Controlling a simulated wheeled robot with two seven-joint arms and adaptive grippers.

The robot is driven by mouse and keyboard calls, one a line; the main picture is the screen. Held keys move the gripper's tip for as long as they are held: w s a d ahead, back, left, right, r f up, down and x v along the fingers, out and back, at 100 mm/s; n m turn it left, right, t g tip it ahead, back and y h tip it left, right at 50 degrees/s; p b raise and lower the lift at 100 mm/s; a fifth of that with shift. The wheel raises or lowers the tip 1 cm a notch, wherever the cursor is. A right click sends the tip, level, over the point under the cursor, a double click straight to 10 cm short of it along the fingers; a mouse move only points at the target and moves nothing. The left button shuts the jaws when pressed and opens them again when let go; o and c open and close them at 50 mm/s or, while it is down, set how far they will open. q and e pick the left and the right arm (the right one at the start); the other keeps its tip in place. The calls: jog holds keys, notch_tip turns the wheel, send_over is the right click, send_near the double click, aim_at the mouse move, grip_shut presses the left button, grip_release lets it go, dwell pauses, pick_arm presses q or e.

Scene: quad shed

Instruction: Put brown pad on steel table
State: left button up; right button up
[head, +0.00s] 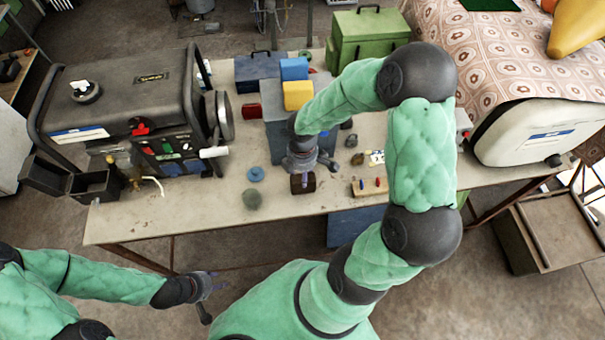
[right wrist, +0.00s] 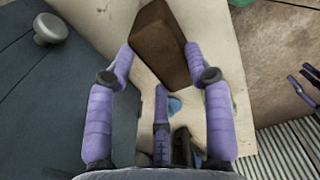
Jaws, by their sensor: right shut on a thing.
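The brown pad (head: 303,184) is a dark brown block near the front edge of the table in the head view. It also shows between the fingertips in the right wrist view (right wrist: 160,42). My right gripper (head: 301,168) is shut on it from above, and its fingers are partly hidden in the head view. The steel table (head: 125,219) has a worn beige top and a metal frame. The pad is over this top; I cannot tell whether it touches it. My left gripper (head: 214,282) is empty, fingers apart, in front of the table and below its top.
A generator (head: 130,95) stands at the left of the table. A grey box (head: 280,135) with blue and yellow boxes is behind the pad. A blue round thing (head: 256,174) and a grey-green lump (head: 251,199) lie left of the pad. A wooden block (head: 369,187) lies to the right.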

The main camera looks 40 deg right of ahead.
jog(key=shift+f, duration=0.3)
jog(key=shift+f, duration=0.15)
jog(key=o, duration=0.8)
jog(key=shift+r, duration=0.5)
notch_tip(320, 180, up, 11)
jog(key=p, duration=0.3)
jog(key=shift+r, duration=0.2)
